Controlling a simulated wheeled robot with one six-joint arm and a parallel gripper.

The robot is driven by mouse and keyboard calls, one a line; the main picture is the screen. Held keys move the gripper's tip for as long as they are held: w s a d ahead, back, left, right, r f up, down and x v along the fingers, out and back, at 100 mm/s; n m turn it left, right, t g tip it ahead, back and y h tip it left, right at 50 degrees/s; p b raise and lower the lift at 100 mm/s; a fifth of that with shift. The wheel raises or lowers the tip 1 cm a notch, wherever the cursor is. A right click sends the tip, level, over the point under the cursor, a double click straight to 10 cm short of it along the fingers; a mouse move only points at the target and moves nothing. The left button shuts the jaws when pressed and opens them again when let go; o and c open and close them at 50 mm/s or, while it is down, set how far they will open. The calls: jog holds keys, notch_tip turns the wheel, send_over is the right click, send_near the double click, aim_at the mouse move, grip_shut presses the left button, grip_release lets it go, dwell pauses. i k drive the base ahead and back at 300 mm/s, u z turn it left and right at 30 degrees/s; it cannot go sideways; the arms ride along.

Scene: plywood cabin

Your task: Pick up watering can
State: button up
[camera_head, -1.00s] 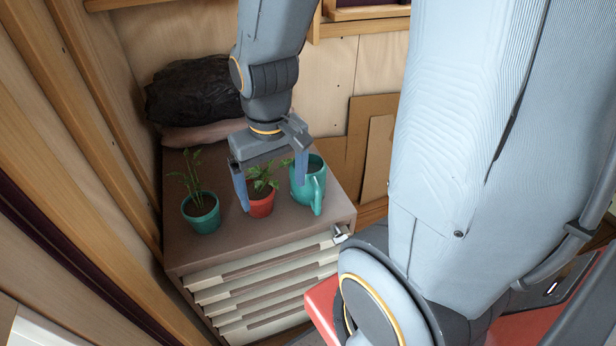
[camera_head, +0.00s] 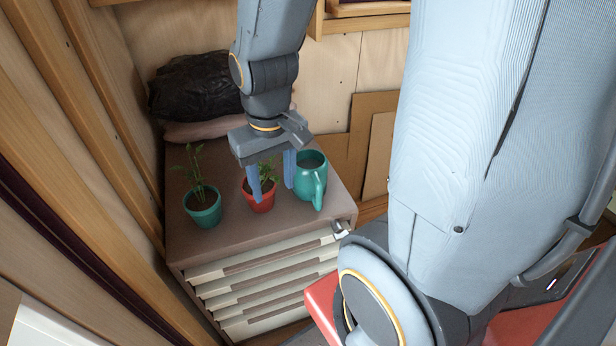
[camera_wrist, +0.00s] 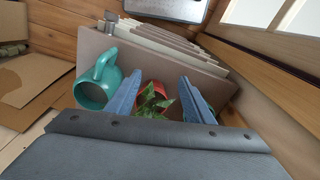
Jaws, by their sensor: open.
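The teal watering can (camera_head: 309,181) stands upright at the right side of the cabinet top, its handle toward the front. In the wrist view the watering can (camera_wrist: 97,82) is left of the fingers. My gripper (camera_head: 273,192) is open and points down over the small red pot (camera_head: 259,203) with a green plant. In the wrist view my gripper (camera_wrist: 157,95) has its two blue fingers on either side of that plant. The can is outside the fingers, close beside the nearer one; whether they touch cannot be told.
A teal pot (camera_head: 203,213) with a plant stands at the left of the drawer cabinet (camera_head: 235,232). A black bag (camera_head: 197,86) lies at the back on a pinkish cushion (camera_head: 200,130). Cardboard sheets (camera_head: 376,150) lean on the wall at right.

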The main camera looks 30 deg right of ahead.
aim_at(310, 180)
jog(key=u, duration=0.55)
jog(key=k, duration=0.5)
jog(key=u, duration=0.65)
jog(key=k, duration=1.05)
jog(key=z, duration=0.45)
